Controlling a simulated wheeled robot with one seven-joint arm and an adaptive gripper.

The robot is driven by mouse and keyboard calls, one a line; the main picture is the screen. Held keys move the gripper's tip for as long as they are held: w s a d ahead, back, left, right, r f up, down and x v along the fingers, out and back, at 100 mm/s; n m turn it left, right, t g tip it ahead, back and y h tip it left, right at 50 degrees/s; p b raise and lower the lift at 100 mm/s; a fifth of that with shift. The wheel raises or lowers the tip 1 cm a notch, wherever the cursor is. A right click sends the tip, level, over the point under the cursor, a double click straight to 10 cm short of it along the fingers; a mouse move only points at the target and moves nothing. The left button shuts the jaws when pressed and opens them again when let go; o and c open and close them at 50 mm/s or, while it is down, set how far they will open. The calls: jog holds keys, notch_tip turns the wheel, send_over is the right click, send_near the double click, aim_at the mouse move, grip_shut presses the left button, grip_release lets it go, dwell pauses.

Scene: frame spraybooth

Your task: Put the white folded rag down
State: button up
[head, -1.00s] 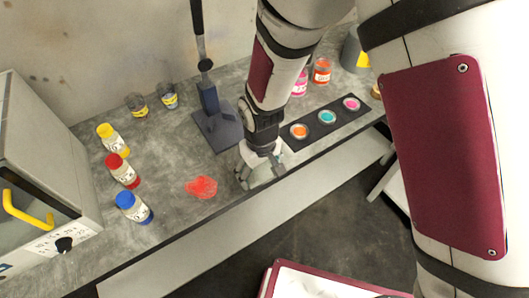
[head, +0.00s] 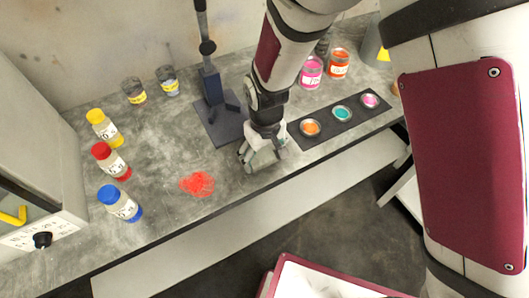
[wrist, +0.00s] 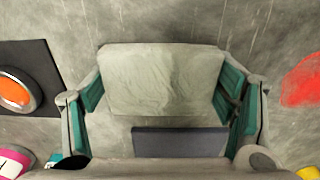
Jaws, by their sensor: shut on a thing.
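The white folded rag (wrist: 160,80) is between my fingers in the wrist view, a pale rectangular pad spanning the gap. My gripper (wrist: 162,98) is shut on it, with teal-lined fingers on its left and right sides. In the head view my gripper (head: 260,154) points down near the bench's front edge, right of a red paint smear (head: 197,184). The rag is mostly hidden by the fingers there. I cannot tell whether the rag touches the bench.
The grey bench (head: 165,205) has clear room around the smear. A dark stand (head: 220,125) is close behind my gripper. A black strip with paint lids (head: 342,114) lies right.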

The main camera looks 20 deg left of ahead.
jog(key=shift+f, duration=0.15)
jog(key=shift+f, duration=0.35)
jog(key=shift+f, duration=0.1)
jog(key=o, duration=1.4)
